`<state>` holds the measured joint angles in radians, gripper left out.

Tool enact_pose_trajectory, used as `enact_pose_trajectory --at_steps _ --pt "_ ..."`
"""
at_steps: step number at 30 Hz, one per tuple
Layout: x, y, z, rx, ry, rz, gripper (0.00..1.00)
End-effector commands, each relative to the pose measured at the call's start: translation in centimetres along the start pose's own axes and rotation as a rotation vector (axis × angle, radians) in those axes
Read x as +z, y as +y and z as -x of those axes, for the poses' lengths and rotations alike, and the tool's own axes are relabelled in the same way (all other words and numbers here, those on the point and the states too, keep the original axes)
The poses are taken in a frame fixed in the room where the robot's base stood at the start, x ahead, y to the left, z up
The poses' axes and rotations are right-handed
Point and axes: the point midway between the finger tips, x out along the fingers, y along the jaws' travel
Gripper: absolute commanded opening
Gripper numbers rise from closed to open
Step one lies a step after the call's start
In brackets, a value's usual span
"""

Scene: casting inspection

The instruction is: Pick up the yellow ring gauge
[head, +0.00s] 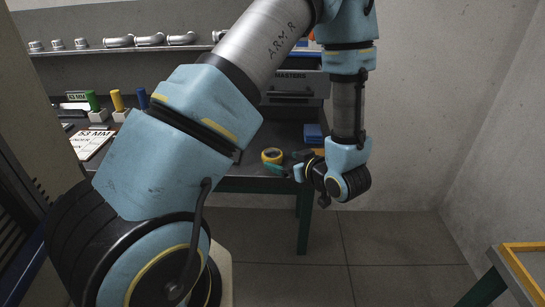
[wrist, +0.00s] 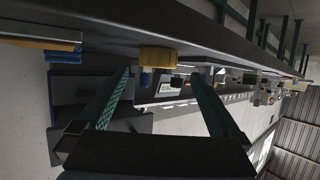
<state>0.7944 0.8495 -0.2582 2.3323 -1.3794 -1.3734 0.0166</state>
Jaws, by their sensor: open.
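The yellow ring gauge (head: 272,156) sits on the dark bench top near its front edge in the head view. In the wrist view the yellow ring gauge (wrist: 158,57) shows ahead of my gripper, roughly between the two fingertips and against the bench surface. My gripper (head: 279,167) is low at the bench's front edge, just right of the ring and pointing left toward it. The wrist view shows my gripper (wrist: 161,77) with its two green fingers wide apart and nothing held. The exact gap between fingertips and ring is hard to tell.
Green (head: 92,101), yellow (head: 117,101) and blue (head: 142,98) handled gauges stand at the back left beside a white sign (head: 92,144). A blue block (head: 314,133) is behind my gripper. Metal castings (head: 150,40) line a shelf. My arm hides the bench's middle.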

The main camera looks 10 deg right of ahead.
Motion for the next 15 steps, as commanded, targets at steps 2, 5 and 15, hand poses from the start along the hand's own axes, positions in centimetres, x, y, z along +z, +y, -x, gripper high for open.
enact_pose_trajectory --at_steps 2,5,15 --pt "-0.1 0.0 -1.1 -0.002 -0.001 0.001 1.00" --pt "-0.1 0.0 -1.8 0.001 -0.001 0.000 1.00" --pt "-0.5 0.2 -5.8 -0.002 -0.001 0.000 1.00"
